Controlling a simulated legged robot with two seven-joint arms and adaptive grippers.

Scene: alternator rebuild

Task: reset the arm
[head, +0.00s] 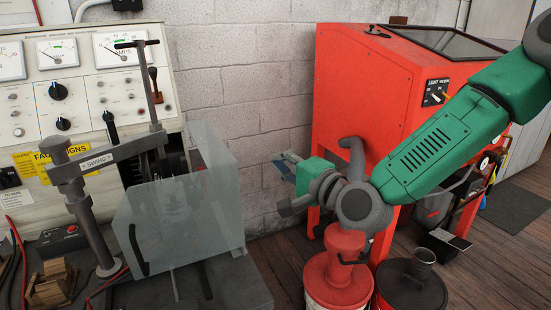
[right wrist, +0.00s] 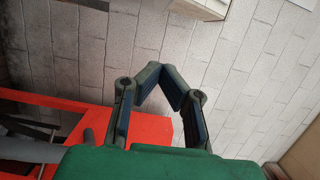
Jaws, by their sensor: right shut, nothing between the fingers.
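My right arm (head: 430,150), green and grey, reaches in from the right in front of the orange cabinet. Its gripper (head: 285,163) is shut and empty, in the open space between the test bench and the cabinet. In the right wrist view the fingertips (right wrist: 161,76) come together with only wall behind them. A grey swing arm marked "SWING" (head: 100,160) stands on the bench at left, well apart from my gripper. My left arm is not in view.
A clear guard box (head: 185,225) sits on the bench beside the gauge panel (head: 95,80). The orange cabinet (head: 355,85) stands behind my arm; it also shows in the wrist view (right wrist: 60,115). A red-topped bucket (head: 338,275) and a dark lidded one (head: 410,288) stand below.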

